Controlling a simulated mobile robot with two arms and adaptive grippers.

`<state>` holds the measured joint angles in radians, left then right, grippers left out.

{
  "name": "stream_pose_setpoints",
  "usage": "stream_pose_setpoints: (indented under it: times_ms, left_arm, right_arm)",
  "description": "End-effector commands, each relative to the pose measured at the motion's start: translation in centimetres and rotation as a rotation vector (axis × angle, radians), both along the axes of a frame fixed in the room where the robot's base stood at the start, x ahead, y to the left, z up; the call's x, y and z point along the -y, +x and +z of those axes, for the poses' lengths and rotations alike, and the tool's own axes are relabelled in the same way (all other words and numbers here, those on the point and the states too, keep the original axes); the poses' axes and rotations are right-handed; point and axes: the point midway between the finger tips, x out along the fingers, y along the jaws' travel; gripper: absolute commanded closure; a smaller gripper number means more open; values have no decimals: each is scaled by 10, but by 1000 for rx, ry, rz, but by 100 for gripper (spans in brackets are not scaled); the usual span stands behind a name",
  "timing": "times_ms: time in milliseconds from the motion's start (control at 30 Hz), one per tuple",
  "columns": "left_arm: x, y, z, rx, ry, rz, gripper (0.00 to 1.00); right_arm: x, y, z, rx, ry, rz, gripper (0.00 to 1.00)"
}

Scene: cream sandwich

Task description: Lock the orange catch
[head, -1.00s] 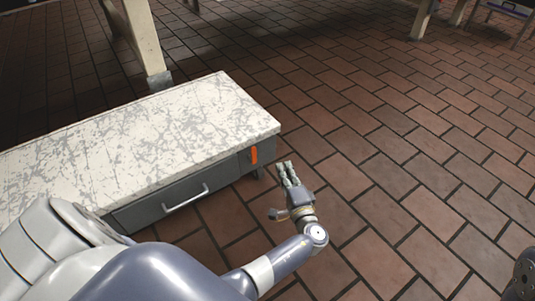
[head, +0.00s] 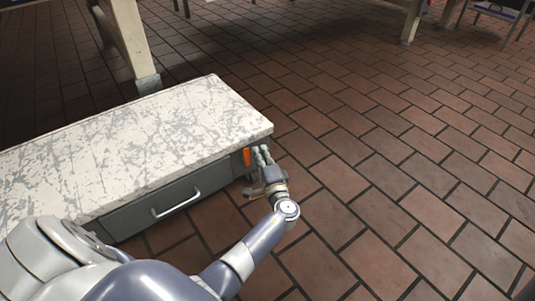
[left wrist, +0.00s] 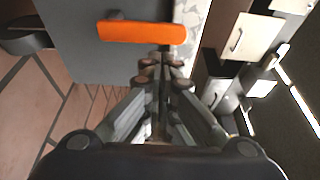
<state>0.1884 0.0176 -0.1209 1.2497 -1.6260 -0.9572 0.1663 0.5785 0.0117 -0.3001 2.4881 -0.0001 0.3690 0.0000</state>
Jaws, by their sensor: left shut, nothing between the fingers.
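The orange catch (head: 246,157) is on the grey front of the low cabinet, near its right end and just under the top. In the left wrist view the catch (left wrist: 142,32) is a bar lying across the picture on the grey panel. My left gripper (head: 262,155) is beside the catch, on its right, with its fingers partly over that end of the cabinet front. In the left wrist view its fingertips (left wrist: 162,62) are together and empty, just below the catch. I cannot tell whether they touch it. My right gripper does not show.
The cabinet has a worn white top (head: 150,135) and a drawer with a silver handle (head: 177,203) left of the catch. A pale table leg (head: 127,40) stands behind it. The brick floor to the right (head: 400,190) is clear.

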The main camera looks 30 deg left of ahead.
Motion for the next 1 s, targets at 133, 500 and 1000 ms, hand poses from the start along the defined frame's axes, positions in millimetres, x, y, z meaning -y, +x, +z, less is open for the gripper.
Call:
stream_pose_setpoints:
  times_ms: [133, 500, 1000]
  left_arm:
    - [-2, -5, 0, -1, 1, 0, 100]
    - [-2, -5, 1, 0, 1, 0, 100]
    - [-4, -9, 3, 0, 1, 1, 100]
  right_arm:
    - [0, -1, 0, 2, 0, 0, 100]
    - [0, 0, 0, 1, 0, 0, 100]
    - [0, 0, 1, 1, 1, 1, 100]
